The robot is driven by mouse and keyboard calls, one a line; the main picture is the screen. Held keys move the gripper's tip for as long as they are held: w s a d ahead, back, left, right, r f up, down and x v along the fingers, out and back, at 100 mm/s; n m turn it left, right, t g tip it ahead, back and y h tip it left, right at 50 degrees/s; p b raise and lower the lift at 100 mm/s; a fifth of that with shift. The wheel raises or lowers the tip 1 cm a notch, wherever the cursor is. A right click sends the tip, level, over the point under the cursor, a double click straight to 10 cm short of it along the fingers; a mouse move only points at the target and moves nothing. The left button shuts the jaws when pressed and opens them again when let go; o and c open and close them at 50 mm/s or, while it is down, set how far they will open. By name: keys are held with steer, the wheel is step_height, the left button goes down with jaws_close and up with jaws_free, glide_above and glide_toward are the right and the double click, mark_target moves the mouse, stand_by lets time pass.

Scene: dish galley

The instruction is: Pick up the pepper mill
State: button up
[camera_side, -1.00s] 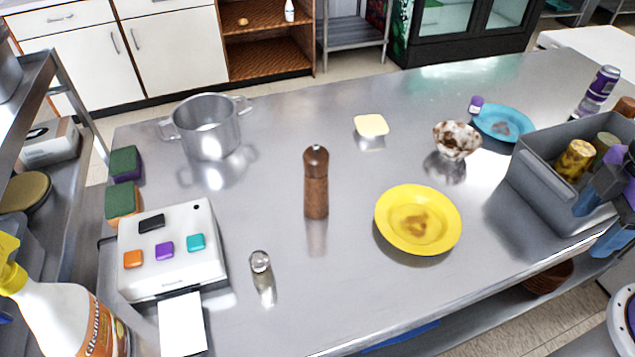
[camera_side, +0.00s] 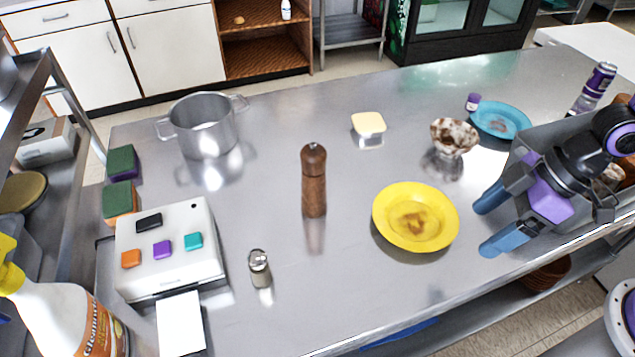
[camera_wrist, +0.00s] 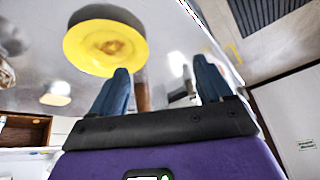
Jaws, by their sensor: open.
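The pepper mill (camera_side: 314,182) is dark brown wood and stands upright in the middle of the steel table in the side view. My gripper (camera_side: 485,226) is open and empty, just right of the yellow plate, with its blue fingers pointing left towards the plate. It is well apart from the mill, with the plate between them. In the wrist view my gripper (camera_wrist: 161,66) shows two spread blue fingers. A brown upright shape between them, partly hidden by the left finger, looks like the pepper mill (camera_wrist: 142,92).
The yellow plate (camera_side: 387,204) holds a brown stain. A salt shaker (camera_side: 260,270) and a white button box (camera_side: 180,275) stand front left. A pot (camera_side: 205,135), pale yellow block (camera_side: 368,123), stained bowl (camera_side: 454,136) and blue plate (camera_side: 513,121) stand behind. A grey bin (camera_side: 540,138) is at right.

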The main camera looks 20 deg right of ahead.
steer(key=w+a+f+m+t+y, duration=0.1)
steer(key=w+a+m+t+y, duration=0.15)
steer(key=w+a, duration=0.45)
steer(key=t+y, duration=0.2)
steer(key=t, duration=0.4)
glide_toward(306, 171)
steer(key=shift+w+a+f, duration=0.75)
steer(key=shift+w+f, duration=1.4)
steer(key=shift+w, duration=0.95)
steer(key=shift+m+g, duration=0.25)
steer(key=shift+x, duration=2.8)
steer(key=shift+s+a, duration=0.15)
steer(key=shift+a, duration=0.05)
steer(key=shift+h, duration=0.25)
steer(key=c, duration=1.2)
steer(key=shift+o, duration=0.2)
steer(key=shift+r, duration=0.15)
